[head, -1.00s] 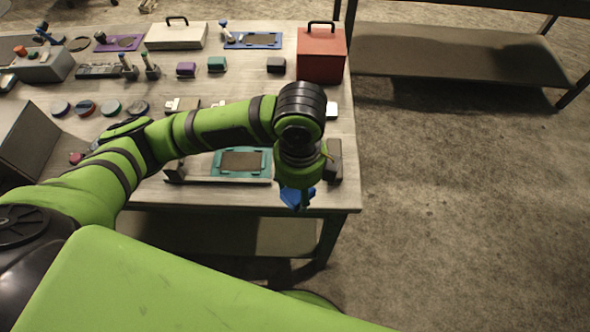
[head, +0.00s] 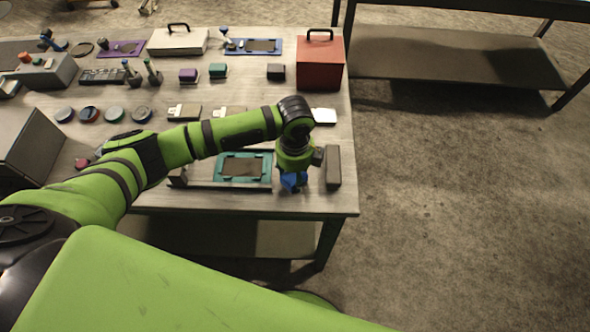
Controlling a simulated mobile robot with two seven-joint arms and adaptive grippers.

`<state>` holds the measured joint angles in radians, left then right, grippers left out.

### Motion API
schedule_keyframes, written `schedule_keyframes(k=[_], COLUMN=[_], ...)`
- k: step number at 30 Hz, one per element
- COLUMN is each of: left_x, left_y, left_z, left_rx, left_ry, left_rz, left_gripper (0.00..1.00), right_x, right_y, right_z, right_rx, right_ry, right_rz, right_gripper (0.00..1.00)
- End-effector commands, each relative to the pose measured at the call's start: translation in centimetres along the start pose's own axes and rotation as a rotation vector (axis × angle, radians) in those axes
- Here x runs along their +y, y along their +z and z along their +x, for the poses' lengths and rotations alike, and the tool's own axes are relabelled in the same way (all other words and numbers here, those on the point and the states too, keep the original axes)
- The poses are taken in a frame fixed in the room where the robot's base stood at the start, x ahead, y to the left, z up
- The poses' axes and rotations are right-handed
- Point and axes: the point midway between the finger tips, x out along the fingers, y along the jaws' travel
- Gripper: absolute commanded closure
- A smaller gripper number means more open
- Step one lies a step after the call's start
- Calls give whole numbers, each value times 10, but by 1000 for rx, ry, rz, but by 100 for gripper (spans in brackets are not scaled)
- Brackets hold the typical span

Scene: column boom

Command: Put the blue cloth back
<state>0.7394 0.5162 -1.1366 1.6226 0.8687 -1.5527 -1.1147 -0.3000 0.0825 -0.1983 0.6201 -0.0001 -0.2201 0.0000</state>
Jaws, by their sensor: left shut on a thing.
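My left arm reaches in from the left over the workbench. My left gripper (head: 293,186) points down near the bench's front right corner, and the wrist above it hides most of its fingers. It is shut on the blue cloth (head: 292,179), a small bunched blue piece below the wrist. The cloth is just right of the teal frame (head: 233,182) with a dark panel and left of a dark upright block (head: 333,167). I cannot tell whether the cloth touches the bench. My right gripper is not in view.
The workbench (head: 240,200) holds a red box (head: 320,65), a white case (head: 178,42), a blue tray (head: 236,46), a purple block (head: 188,75) and several round discs. A grey box (head: 28,146) stands at the left. Bare floor lies right of the bench, with a low shelf (head: 450,66) behind.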

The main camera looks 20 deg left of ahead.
Motion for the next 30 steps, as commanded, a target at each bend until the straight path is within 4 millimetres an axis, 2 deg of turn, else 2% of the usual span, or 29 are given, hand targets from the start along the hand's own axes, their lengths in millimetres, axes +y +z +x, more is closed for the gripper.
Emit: schedule_keyframes(k=[9, 10, 11, 12, 23, 26, 30], left_x=[0, 0, 0, 0, 0, -1, -1], left_y=[0, 0, 0, 0, 0, 0, 1], left_z=[4, 3, 3, 3, 0, -8, -34], left_rx=[0, -1, -1, -1, -1, -1, -3], left_ry=[1, 0, 0, 0, -1, -3, -5], left_rz=[-1, -1, -1, 0, 0, 0, 1], left_gripper=[74, 40, 28, 24, 24, 24, 24], right_x=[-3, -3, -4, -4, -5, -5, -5], right_y=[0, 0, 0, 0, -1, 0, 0], right_z=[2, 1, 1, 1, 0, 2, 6], right_rx=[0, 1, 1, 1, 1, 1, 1], right_ry=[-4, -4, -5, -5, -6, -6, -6], right_rz=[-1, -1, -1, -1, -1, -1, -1], right_gripper=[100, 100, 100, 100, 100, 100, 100])
